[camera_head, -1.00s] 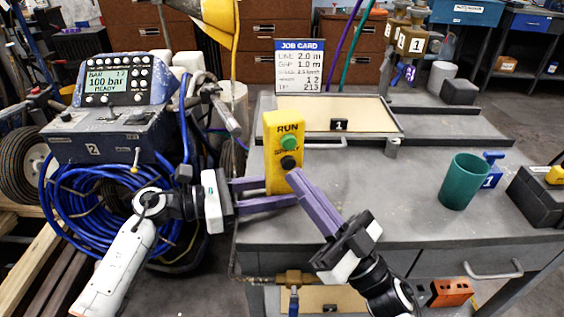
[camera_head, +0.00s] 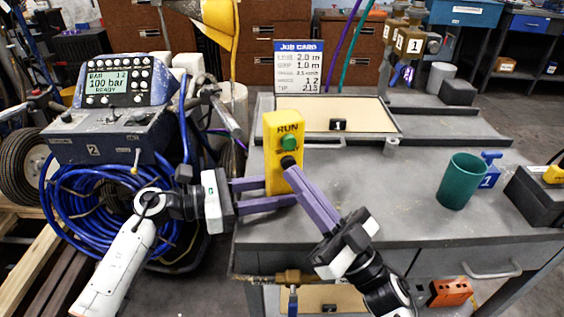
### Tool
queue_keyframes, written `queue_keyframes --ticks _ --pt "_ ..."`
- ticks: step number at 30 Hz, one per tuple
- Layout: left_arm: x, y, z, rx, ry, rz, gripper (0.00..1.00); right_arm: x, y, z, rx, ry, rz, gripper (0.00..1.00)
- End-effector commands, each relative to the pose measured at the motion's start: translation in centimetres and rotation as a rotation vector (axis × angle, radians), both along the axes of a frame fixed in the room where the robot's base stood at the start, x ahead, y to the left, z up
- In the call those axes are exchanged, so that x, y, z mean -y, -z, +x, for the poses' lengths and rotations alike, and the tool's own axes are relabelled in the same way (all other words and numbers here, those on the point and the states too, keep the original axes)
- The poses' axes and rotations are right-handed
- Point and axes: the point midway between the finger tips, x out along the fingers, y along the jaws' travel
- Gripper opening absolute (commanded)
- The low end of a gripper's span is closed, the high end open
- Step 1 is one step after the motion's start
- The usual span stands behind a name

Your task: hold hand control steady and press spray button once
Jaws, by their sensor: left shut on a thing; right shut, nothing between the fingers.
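The yellow hand control (camera_head: 283,128) stands upright over the front left of the grey bench, marked RUN, with a green button (camera_head: 289,143) on top and a black button (camera_head: 288,161) below. My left gripper (camera_head: 280,194) is shut on its lower part from the left. My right gripper (camera_head: 289,170) is shut and empty, coming from the lower right. Its fingertips are at the black button and partly cover it. I cannot tell whether the button is pressed in. The label by the black button is hidden.
The striper's panel (camera_head: 112,82) at left reads 100 bar READY, above a coiled blue hose (camera_head: 100,205). A job card (camera_head: 299,66) stands behind the bench. A green cup (camera_head: 462,181) stands at the bench's right. The bench's middle (camera_head: 385,190) is clear.

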Motion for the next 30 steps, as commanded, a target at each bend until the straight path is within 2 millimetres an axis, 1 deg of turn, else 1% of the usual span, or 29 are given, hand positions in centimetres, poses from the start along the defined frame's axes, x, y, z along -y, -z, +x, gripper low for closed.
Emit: queue_keyframes --ticks 1,30 --pt "0.0 -0.2 0.0 0.003 0.000 -0.003 0.09 -0.1 -0.5 0.3 0.014 0.007 -0.002 0.00" --pt "-0.1 -0.2 0.0 0.004 -0.002 -0.004 0.09 -0.7 -0.2 1.4 0.007 0.005 -0.003 0.00"
